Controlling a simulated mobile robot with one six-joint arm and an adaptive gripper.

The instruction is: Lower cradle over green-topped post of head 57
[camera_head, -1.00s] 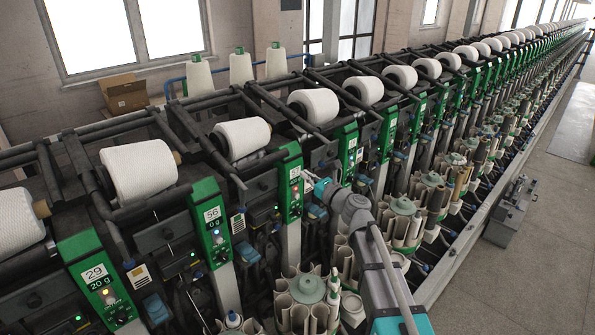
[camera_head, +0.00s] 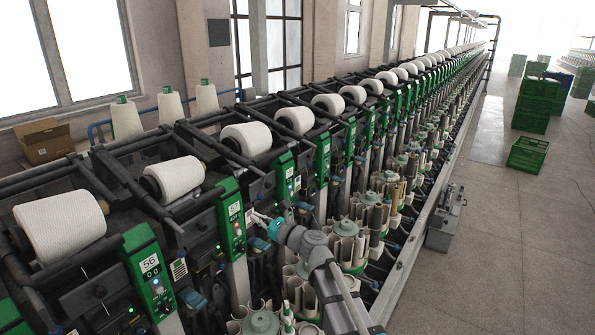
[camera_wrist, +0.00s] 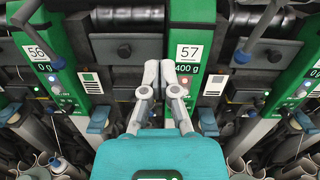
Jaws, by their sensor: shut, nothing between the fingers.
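The green-fronted post of head 57 (camera_wrist: 190,62), reading 400 g, stands just right of my fingers in the wrist view. It also shows in the head view (camera_head: 232,215). My gripper (camera_wrist: 159,72) is shut and empty, with its pale fingertips in front of the machine, at the post's left edge. In the head view my gripper (camera_head: 256,218) is beside the same post. A dark lever with a round knob (camera_wrist: 243,56) hangs right of the post. I cannot tell whether it belongs to head 57's cradle. White yarn packages (camera_head: 175,178) lie on both sides of the post.
Head 56's post (camera_wrist: 45,62) stands to the left, with another dark lever (camera_wrist: 57,62) beside it. Blue parts and upright tubes crowd the front below. A grey box (camera_head: 445,215) stands on the floor. Green crates (camera_head: 528,153) stand farther right; the aisle is otherwise largely clear.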

